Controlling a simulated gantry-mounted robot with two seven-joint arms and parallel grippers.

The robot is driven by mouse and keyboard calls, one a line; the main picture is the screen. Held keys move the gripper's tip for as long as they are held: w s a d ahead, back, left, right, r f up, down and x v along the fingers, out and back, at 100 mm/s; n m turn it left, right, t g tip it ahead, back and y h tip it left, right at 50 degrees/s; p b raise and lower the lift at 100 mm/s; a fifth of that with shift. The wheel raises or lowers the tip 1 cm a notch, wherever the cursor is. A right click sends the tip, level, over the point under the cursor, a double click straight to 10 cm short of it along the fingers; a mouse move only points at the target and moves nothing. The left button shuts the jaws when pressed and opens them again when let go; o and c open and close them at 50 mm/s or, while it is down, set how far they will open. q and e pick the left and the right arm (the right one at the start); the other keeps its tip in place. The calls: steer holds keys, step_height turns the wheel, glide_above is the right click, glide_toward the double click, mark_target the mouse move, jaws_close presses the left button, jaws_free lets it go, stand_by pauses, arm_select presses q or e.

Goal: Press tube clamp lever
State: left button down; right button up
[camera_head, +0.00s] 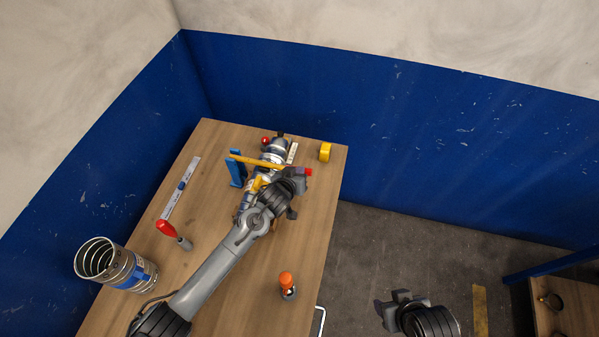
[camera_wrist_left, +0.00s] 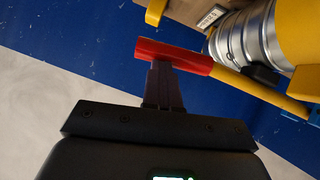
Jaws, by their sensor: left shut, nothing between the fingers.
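The tube clamp lever is a yellow bar (camera_head: 258,163) with a red handle, at the far end of the table. In the left wrist view the red handle (camera_wrist_left: 175,56) crosses just beyond my fingertips, and the yellow bar (camera_wrist_left: 262,92) runs down to the right. My left gripper (camera_head: 301,178) is shut and empty at the handle end of the lever; its fingers also show in the wrist view (camera_wrist_left: 161,66). I cannot tell whether they touch the handle. A silvery tube (camera_wrist_left: 247,38) sits beside a yellow clamp part (camera_wrist_left: 300,35). My right gripper (camera_head: 401,297) hangs off the table's right side.
A blue upright (camera_head: 237,170) stands left of the tube. On the wooden table (camera_head: 235,290) are a spiral duct piece (camera_head: 120,267), a red-handled tool (camera_head: 167,229), an orange-topped item (camera_head: 287,283), a ruler-like strip (camera_head: 181,188) and a yellow block (camera_head: 325,151). A blue wall panel rises behind.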

arm_select(q)
steer(key=shift+s+a+f, duration=0.1)
steer(key=shift+s+f, duration=0.05)
steer(key=shift+f, duration=0.25)
steer(key=shift+s+a+f, duration=0.1)
steer(key=shift+s+f, duration=0.05)
steer(key=shift+f, duration=0.25)
steer(key=s+a+r+p, duration=0.3)
steer(key=s+r, duration=0.5)
steer(key=r, duration=0.3)
steer(key=shift+a, duration=0.1)
